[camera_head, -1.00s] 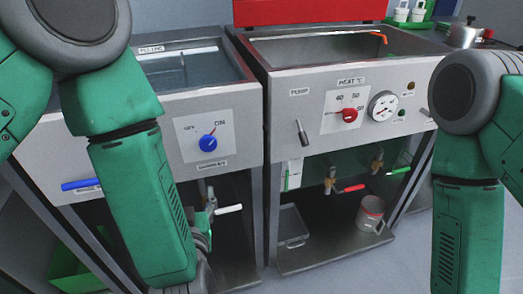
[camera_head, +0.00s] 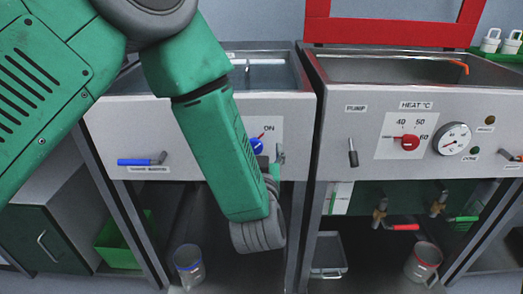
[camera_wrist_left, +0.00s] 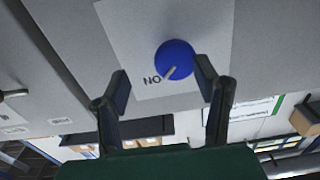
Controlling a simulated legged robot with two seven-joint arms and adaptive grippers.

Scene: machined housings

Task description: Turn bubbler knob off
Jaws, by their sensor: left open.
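The blue round bubbler knob (camera_head: 257,146) sits on a white plate on the left unit's front panel, partly hidden by my left forearm. In the left wrist view the knob (camera_wrist_left: 175,60) shows whole, its pale pointer line aimed at the ON label, which appears upside down. My left gripper (camera_head: 271,168) is close in front of the panel, by the knob. In the left wrist view the gripper (camera_wrist_left: 163,84) is open and empty; the knob is ahead of it, nearer the right finger. Whether that finger touches it I cannot tell. My right gripper is not in view.
A blue-handled lever (camera_head: 142,161) is left on the same panel. The right unit has a red heat knob (camera_head: 410,142), a gauge (camera_head: 452,138) and a pump lever (camera_head: 352,153).

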